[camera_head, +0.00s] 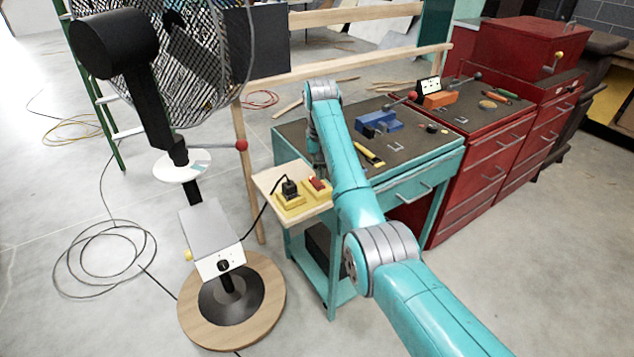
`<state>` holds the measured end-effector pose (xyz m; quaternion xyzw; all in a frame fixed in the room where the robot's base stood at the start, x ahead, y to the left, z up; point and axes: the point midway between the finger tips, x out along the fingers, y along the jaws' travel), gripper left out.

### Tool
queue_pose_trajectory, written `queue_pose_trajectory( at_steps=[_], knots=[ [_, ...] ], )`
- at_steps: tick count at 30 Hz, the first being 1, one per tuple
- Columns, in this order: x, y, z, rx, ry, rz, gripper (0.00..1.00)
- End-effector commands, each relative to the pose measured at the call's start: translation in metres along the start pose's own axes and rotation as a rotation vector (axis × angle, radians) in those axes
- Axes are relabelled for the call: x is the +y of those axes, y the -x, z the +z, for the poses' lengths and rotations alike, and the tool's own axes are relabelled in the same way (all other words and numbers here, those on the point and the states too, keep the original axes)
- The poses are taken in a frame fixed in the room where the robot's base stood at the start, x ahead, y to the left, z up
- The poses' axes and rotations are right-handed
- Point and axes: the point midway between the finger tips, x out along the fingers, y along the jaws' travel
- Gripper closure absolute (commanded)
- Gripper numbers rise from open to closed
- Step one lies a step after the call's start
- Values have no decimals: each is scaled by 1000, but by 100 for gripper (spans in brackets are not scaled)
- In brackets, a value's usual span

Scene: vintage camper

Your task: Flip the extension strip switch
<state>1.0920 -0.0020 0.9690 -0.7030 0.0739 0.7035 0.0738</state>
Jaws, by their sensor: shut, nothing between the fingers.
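The extension strip (291,205) is yellow and sits on a small wooden board (268,180) at the left edge of the teal cart. A black plug (289,188) stands in its left part. A red switch (317,184) is on its right part; I cannot tell which way it is set. My teal arm reaches over the cart, and its end hangs down just behind the strip. My gripper (316,163) is small, dark and partly hidden by my arm. It is shut and empty, close above and behind the red switch; I cannot tell if they touch.
The teal cart top (292,134) holds a blue vise (378,123) and a yellow-handled tool (369,155). Red tool cabinets (484,165) stand to the right. A large fan (185,60) on a round wooden base (265,312) stands left, with cables on the floor.

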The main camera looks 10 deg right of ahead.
Motion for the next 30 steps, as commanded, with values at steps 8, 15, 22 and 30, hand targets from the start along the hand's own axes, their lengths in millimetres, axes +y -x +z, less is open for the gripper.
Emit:
queue_pose_trajectory(
  at_steps=[8,15,22,30],
  knots=[
    [0,20,0,1,0,0,100],
    [0,35,-1,2,0,-1,100],
    [0,39,0,0,0,0,100],
    [0,39,0,1,0,0,100]
  ],
)
